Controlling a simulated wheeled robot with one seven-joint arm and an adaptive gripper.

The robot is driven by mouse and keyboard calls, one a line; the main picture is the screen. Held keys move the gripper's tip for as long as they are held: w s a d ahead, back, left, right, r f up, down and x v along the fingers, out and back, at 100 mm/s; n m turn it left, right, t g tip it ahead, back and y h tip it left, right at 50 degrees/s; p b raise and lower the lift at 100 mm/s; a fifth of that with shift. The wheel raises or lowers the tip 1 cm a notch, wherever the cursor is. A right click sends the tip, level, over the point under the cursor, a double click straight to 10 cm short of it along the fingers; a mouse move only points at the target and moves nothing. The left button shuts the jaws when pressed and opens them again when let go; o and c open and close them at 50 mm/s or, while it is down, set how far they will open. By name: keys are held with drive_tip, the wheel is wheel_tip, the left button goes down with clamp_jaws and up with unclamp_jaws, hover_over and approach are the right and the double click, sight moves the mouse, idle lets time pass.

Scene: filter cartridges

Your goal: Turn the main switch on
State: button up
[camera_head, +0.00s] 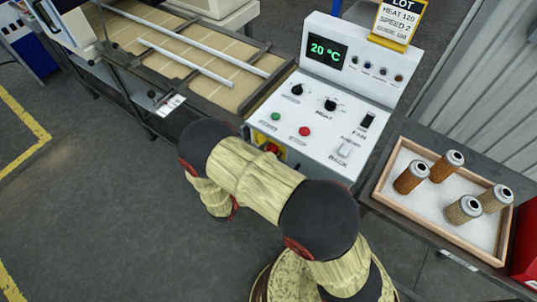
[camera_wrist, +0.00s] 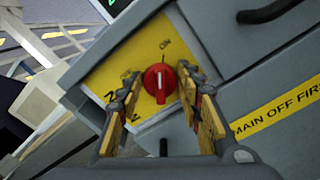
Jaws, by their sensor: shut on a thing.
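The main switch is a red rotary knob (camera_wrist: 160,82) on a yellow plate (camera_wrist: 142,60) in the wrist view. An ON mark is printed above the knob, slightly to its right. Other lettering at the plate's left is partly hidden by a finger. A pale line runs along the knob, roughly upright in the picture. My gripper (camera_wrist: 161,76) has one finger on each side of the knob and is shut on it. In the head view, the yellow switch plate (camera_head: 270,149) shows only partly, behind my arm, low on the control panel's front. My gripper is hidden there.
The white control panel (camera_head: 325,140) shows a lit 20 °C display (camera_head: 326,52) above knobs and buttons. A conveyor (camera_head: 190,55) lies at the left. A wooden tray (camera_head: 440,236) with several filter cartridges stands at the right. A black handle (camera_wrist: 270,12) is near the switch.

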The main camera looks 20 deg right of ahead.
drive_tip(key=shift+f+m+b, duration=0.1)
drive_tip(key=shift+m+b, duration=0.3)
drive_tip(key=shift+m, duration=0.6)
drive_tip(key=shift+o, duration=0.2)
drive_tip(key=o, duration=1)
drive_tip(key=shift+o, duration=0.5)
drive_tip(key=shift+s, duration=0.1)
drive_tip(key=v, duration=1.2)
